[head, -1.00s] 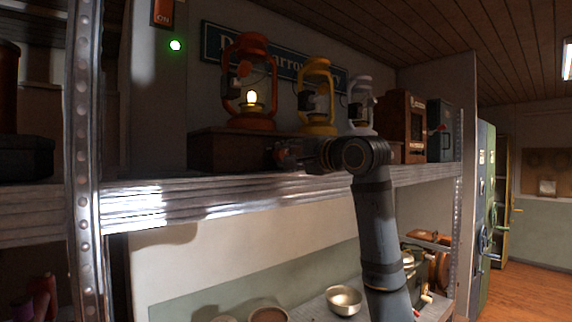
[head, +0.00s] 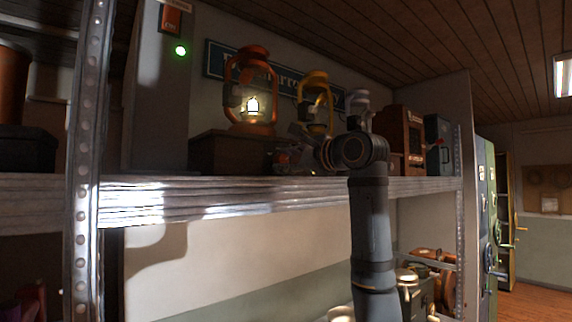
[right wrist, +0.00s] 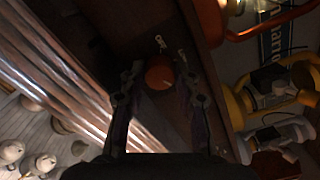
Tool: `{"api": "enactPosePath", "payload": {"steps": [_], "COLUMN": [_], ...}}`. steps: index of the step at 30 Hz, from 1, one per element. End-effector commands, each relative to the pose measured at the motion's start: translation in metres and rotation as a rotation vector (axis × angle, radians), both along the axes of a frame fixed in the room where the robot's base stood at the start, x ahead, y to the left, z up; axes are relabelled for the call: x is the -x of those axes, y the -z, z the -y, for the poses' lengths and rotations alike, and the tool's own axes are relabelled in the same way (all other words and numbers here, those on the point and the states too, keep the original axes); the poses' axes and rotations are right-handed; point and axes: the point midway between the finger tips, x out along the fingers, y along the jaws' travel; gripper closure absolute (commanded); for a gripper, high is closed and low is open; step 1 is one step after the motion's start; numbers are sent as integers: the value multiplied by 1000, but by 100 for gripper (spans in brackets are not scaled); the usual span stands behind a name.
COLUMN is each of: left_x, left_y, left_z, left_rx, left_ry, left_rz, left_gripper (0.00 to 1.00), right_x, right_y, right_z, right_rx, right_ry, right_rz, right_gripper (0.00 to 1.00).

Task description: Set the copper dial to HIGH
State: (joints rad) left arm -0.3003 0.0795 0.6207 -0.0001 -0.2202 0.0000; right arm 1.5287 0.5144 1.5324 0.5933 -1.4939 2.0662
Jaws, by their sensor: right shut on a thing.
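The copper dial (right wrist: 158,76) is a round orange-brown knob with a small pale mark, seen in the right wrist view on the front of a dark wooden box. My right gripper (right wrist: 160,82) has its fingers on either side of the dial and is shut on it. In the head view my right gripper (head: 288,157) is at the wooden box (head: 228,153), where my wrist hides the dial. Small pale tags (right wrist: 161,42) sit near the dial, too small to read. An orange lantern (head: 252,92) glows on the box. My left gripper is not in view.
A yellow lantern (head: 316,100) and a grey-white lantern (head: 358,108) stand right of the orange one. A wooden cabinet (head: 408,140) is farther right. The shelf edge (head: 200,198) runs below my wrist, and a metal post (head: 85,170) stands left.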

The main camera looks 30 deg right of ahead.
Motion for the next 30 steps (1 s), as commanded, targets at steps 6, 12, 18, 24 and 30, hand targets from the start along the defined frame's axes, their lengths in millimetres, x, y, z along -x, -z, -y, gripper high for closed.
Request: {"api": "enactPosePath", "payload": {"steps": [6,12,18,24,30], "left_x": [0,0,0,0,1], "left_y": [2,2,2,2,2], "left_z": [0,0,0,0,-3], "left_rx": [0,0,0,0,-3], "left_ry": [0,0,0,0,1], "left_rz": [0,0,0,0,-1], "left_gripper": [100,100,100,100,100], "right_x": [-1,-1,-2,-1,1], "right_y": [3,4,4,3,2], "right_z": [0,0,0,0,0], "right_rx": [-20,-20,-20,-19,-18], "right_ry": [-1,-2,-1,-1,0], "right_rz": [-11,-13,-14,-9,-7], "right_gripper": [100,100,56,46,46]}}
